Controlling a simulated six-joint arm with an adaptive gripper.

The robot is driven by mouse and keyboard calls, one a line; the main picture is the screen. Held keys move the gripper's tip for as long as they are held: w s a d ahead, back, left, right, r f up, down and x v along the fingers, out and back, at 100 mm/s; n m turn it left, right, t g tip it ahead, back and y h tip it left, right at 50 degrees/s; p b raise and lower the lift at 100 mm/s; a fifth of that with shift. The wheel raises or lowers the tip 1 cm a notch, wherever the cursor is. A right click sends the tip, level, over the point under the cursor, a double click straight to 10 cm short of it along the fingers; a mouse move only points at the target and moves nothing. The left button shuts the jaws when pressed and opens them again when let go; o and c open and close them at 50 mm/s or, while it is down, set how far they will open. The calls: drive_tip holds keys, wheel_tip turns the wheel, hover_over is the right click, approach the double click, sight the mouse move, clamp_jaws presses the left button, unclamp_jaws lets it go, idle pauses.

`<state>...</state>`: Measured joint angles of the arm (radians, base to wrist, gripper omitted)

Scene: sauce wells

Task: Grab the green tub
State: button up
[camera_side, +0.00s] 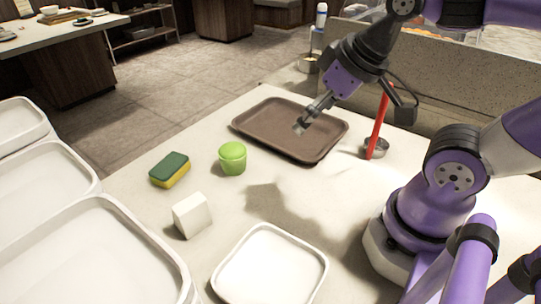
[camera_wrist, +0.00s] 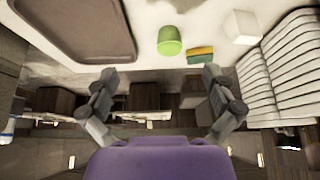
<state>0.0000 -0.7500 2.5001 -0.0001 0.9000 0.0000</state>
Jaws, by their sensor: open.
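The green tub (camera_side: 232,158) stands upright on the pale counter, between the sponge and the brown tray in the side view. It also shows near the top middle of the wrist view (camera_wrist: 169,41). My gripper (camera_side: 300,127) is open and empty, held above the brown tray, to the right of the tub and apart from it. In the wrist view its two fingers (camera_wrist: 160,92) are spread wide, with the tub beyond them and nothing between them.
A brown tray (camera_side: 246,126) lies behind the tub. A green-yellow sponge (camera_side: 170,170) and a white block (camera_side: 192,215) lie nearby. A white tray (camera_side: 317,262) is at the front. White bins (camera_side: 88,180) line the left. A red-handled metal cup (camera_side: 376,148) stands at right.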

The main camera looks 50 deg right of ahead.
drive_tip(key=n+g+y, duration=0.1)
drive_tip(key=n, duration=0.3)
approach(235, 147)
drive_tip(key=shift+n+y, duration=0.3)
drive_tip(key=shift+y, duration=0.1)
drive_tip(key=x, duration=0.6)
drive_tip(key=shift+d, duration=0.1)
drive_tip(key=x, duration=0.5)
drive_tip(key=shift+w+d+f, duration=0.1)
drive_tip(key=shift+d+f, duration=0.05)
drive_tip(key=shift+f, duration=0.3)
drive_tip(key=c, duration=1)
